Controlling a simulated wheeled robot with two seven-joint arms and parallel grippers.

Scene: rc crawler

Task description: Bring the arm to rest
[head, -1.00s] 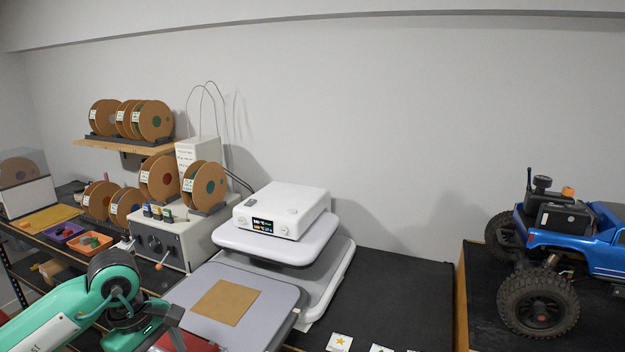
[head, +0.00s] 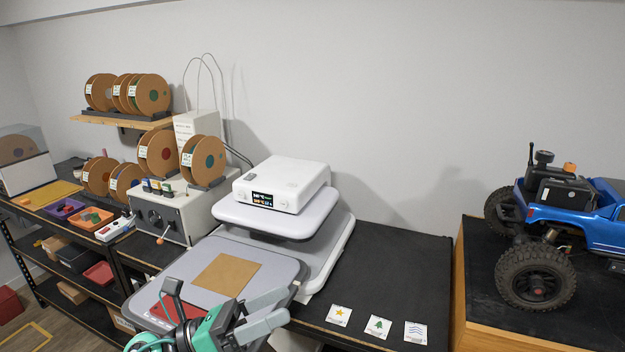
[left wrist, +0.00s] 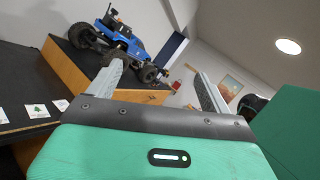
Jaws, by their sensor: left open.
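My left gripper (head: 268,322) is at the bottom of the head view, in front of the heat press's front edge. It is open, with nothing between its fingers. In the left wrist view its two grey fingers (left wrist: 160,85) stand apart and point toward open room. My left arm comes in from the bottom edge, mostly out of the picture. My right gripper is not in view.
A heat press (head: 318,262) with a brown sheet (head: 226,277) on its lower plate stands close to my gripper. Several picture cards (head: 378,327) lie on the black bench (head: 400,262). A blue crawler truck (head: 580,225) stands on a raised box at right.

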